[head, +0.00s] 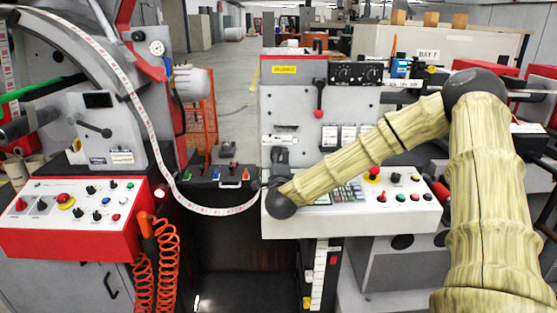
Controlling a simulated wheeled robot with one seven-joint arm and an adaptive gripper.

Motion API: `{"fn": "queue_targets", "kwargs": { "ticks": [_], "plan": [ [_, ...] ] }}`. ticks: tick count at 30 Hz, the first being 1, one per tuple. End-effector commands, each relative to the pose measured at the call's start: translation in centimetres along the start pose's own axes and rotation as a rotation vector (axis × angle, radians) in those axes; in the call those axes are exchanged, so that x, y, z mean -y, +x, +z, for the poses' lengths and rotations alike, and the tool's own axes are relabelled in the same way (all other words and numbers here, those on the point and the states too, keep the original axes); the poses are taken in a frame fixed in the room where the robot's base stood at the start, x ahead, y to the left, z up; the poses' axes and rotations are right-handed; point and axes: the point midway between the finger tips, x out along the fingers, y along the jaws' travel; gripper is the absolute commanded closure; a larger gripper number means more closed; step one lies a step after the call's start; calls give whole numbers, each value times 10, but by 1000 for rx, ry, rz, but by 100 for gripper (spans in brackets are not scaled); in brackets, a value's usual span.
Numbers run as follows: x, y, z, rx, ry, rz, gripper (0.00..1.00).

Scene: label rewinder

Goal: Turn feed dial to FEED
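My arm comes in from the right and bends down to a dark wrist joint (282,204) at the left end of the white control console. No label reading FEED is legible, so I cannot tell which dial is the feed dial. A black panel with two round knobs (356,73) is at the upper right of the grey machine. A red-edged console (75,240) at the left bears several black knobs.
A white label strip (140,110) hangs in a loop from the left machine towards my wrist. A red-tipped lever (319,100) juts from the grey machine. Orange coiled hoses (168,265) hang by the left console. A dark gap lies between the machines.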

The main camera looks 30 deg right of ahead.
Motion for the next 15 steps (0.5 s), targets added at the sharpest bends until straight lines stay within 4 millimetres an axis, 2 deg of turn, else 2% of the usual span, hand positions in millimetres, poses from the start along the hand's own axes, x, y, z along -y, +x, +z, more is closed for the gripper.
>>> {"fn": "queue_targets", "kwargs": {
  "ticks": [6,15],
  "plan": [
    [0,-41,0,0,2,2,33],
    [0,-74,-1,-1,1,1,33]
  ]
}}
